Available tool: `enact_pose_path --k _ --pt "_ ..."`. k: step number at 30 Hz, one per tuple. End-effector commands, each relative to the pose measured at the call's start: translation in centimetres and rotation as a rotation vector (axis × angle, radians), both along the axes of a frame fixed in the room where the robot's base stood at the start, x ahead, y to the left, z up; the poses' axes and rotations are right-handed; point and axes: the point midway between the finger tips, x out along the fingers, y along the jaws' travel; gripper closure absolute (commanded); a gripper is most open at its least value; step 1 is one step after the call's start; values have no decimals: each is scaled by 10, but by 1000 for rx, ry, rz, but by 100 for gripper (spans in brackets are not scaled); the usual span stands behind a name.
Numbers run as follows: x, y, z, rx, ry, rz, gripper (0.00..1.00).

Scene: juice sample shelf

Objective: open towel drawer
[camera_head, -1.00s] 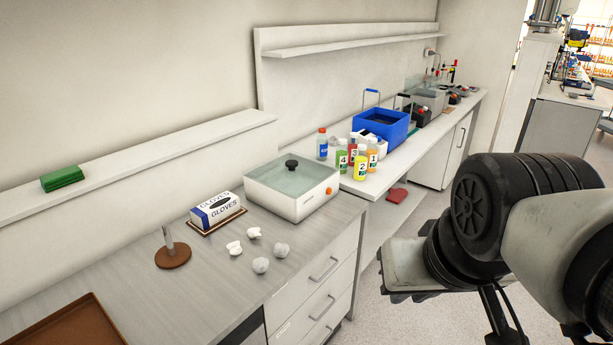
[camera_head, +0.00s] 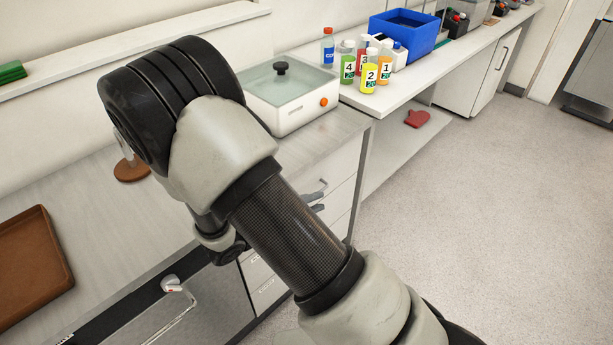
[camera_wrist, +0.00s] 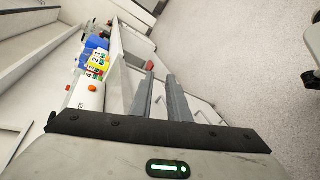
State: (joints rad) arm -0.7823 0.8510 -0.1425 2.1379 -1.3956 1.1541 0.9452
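A white drawer stack (camera_head: 342,185) stands under the right end of the grey counter. A drawer front with a bar handle (camera_head: 313,192) shows in the head view, partly hidden by my arm. Its drawers look shut; the labels are too small to read, so I cannot tell which is the towel drawer. My gripper (camera_wrist: 161,77) shows in the wrist view with two grey fingers apart and nothing clear between them. It is close to the drawer fronts; I cannot tell whether it touches a handle. In the head view my arm hides most of it.
On the counter stand a white box with a glass lid (camera_head: 290,95) and a brown tray (camera_head: 30,265). Numbered bottles (camera_head: 370,77) and a blue crate (camera_head: 405,35) stand on the further bench. A red item (camera_head: 417,118) lies on its lower shelf. Floor to the right is clear.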

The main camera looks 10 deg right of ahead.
Motion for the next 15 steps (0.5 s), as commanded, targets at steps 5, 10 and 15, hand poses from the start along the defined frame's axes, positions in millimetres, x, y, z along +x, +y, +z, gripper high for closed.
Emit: enact_pose_path --k 5,10,15 --pt "12 43 -78 -123 -3 266 85" --pt "15 62 -109 -157 -7 384 85" --pt "25 58 -116 -160 -8 402 85"
